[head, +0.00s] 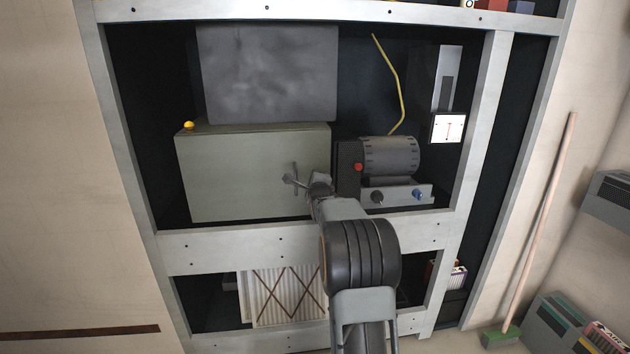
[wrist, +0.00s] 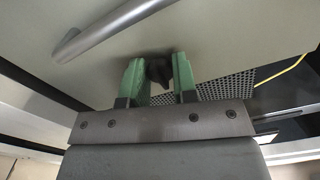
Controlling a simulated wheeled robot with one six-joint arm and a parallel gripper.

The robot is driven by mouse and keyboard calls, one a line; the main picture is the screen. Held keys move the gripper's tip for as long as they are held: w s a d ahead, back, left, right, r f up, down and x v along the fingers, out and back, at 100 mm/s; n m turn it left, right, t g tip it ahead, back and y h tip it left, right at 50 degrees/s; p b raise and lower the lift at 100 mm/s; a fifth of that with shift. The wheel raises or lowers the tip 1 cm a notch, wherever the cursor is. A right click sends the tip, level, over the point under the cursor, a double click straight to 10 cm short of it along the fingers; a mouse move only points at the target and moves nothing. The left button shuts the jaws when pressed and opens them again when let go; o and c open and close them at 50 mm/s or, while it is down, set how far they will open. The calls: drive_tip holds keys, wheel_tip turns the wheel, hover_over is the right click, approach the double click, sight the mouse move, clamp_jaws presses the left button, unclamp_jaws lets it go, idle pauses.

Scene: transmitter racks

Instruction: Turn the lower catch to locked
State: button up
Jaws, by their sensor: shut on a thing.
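A grey-green cabinet door (head: 252,172) stands in the rack, left of my gripper (head: 319,186) in the head view. In the wrist view my gripper (wrist: 159,78) has its two green fingers closed about a small dark catch (wrist: 158,68) on the face of the door (wrist: 215,40). The fingers hide part of the catch, and its exact angle is hard to read. A metal bar handle (wrist: 115,28) lies to the left of the catch. In the head view my arm hides the catch; the handle (head: 293,181) shows just left of my gripper.
A motor-like unit (head: 390,158) with a red button stands close right of my gripper. A perforated panel (wrist: 228,91) is near the right finger. A rack crossbar (head: 215,248) runs below. A yellow cable (head: 398,90) hangs at the upper right.

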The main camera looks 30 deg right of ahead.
drive_tip(key=o, duration=0.9)
drive_tip(key=v, duration=1.4)
